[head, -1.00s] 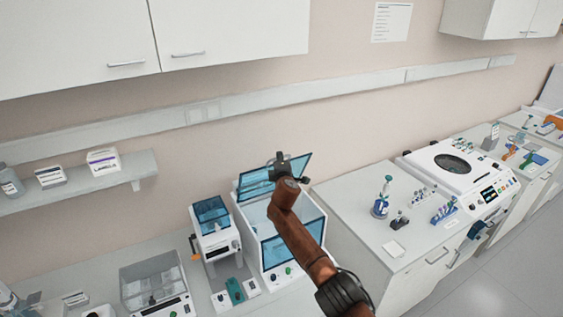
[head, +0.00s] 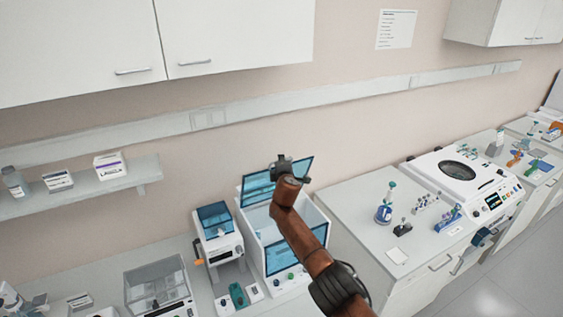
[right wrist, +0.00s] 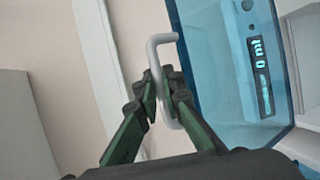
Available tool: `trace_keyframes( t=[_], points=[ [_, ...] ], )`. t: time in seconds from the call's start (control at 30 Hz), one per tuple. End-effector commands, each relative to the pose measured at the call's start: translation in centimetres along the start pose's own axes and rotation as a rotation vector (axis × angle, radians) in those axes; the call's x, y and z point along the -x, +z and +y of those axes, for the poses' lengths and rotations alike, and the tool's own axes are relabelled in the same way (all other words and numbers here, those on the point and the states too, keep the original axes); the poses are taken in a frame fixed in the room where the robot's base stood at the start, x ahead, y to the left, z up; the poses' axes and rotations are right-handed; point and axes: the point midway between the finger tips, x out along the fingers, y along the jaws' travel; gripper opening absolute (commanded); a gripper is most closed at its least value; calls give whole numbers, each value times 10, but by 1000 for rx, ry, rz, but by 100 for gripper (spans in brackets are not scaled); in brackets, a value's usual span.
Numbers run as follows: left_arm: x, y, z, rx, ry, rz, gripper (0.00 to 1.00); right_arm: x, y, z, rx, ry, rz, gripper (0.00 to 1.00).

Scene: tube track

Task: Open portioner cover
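The portioner (head: 318,218) is a white box with a blue see-through front. Its blue see-through cover (head: 258,187) stands raised and tilted at the back of the box. The cover (right wrist: 215,70) also shows in the right wrist view, with a grey bent-bar handle (right wrist: 154,48) beside it. My right gripper (right wrist: 162,88) has its green-and-black fingers closed around this handle. In the head view my right gripper (head: 283,163) is at the raised cover, and my brown arm hides part of the box. My left gripper is not in view.
A smaller white device with a blue top (head: 215,217) stands left of the portioner. A grey see-through box device (head: 155,283) is further left. A shelf (head: 95,195) is on the wall. The right counter holds tubes, racks and a centrifuge-like machine (head: 470,180).

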Motion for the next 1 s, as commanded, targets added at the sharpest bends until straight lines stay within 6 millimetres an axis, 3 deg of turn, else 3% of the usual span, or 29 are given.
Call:
trace_keyframes(
  t=[0.27,0.67,1.0],
  points=[
    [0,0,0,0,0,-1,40,0,0,0,0,0,1,26],
    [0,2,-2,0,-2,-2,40,2,-4,-1,-1,0,4,26],
    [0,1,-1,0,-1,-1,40,22,-10,1,-3,7,12,26]
  ],
)
